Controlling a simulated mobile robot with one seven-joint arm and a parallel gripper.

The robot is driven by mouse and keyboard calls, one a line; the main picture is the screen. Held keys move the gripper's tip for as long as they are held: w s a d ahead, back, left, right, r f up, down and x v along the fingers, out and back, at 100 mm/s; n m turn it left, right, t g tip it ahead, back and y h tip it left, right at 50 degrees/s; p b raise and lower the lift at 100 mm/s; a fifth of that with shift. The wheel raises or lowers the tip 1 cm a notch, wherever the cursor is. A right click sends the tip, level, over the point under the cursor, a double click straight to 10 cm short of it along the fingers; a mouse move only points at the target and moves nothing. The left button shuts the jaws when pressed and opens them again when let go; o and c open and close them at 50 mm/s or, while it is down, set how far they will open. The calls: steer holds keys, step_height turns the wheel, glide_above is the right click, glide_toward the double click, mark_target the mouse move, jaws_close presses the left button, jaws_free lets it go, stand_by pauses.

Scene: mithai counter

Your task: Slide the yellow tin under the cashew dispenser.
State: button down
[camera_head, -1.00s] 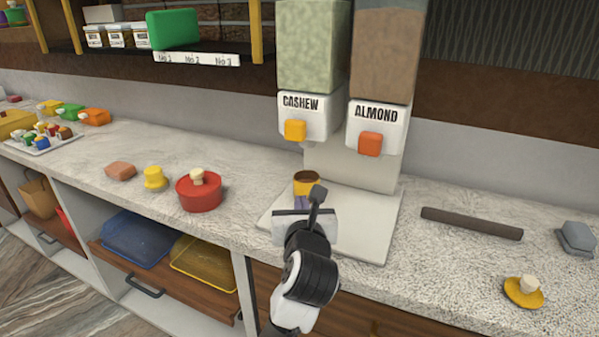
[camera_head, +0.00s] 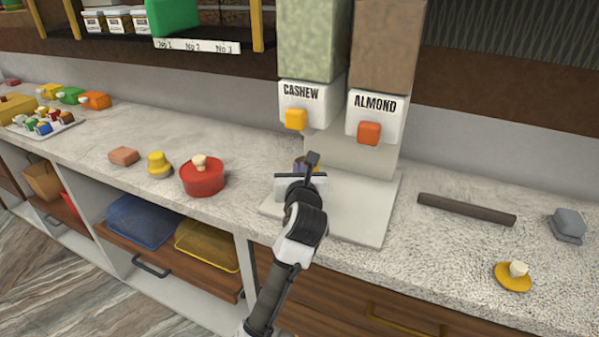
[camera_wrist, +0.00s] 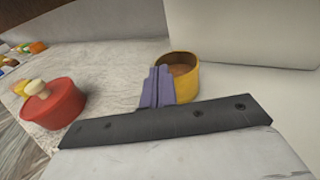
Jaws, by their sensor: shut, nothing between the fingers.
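The yellow tin (camera_wrist: 183,78) is a small open-topped round tin with brown inside. In the wrist view it stands just beyond my gripper's fingertips (camera_wrist: 157,88), which overlap its left side; I cannot tell whether they touch it. In the head view my gripper (camera_head: 306,166) hides most of the tin. My gripper is shut and empty. The cashew dispenser (camera_head: 312,95) stands behind, with a "CASHEW" label and an orange-yellow button (camera_head: 296,119). The tin is on or near the left part of the pale base plate (camera_head: 365,215), below the cashew spout.
The almond dispenser (camera_head: 376,118) stands right of the cashew one. A red lidded pot (camera_head: 202,179), a yellow knobbed piece (camera_head: 159,165) and a brown block (camera_head: 124,156) are left on the counter. A dark rod (camera_head: 466,209) and a yellow lid (camera_head: 513,278) lie right.

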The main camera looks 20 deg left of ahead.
steer(key=shift+f, duration=0.4)
steer(key=shift+s+d+f+b, duration=0.15)
steer(key=shift+b, duration=0.25)
steer(key=shift+s+d, duration=0.15)
steer(key=shift+s, duration=0.2)
steer(key=shift+s+d, duration=0.1)
steer(key=shift+s, duration=0.1)
steer(key=shift+w, duration=0.1)
steer(key=shift+w+r, duration=0.1)
steer(key=shift+r, duration=0.75)
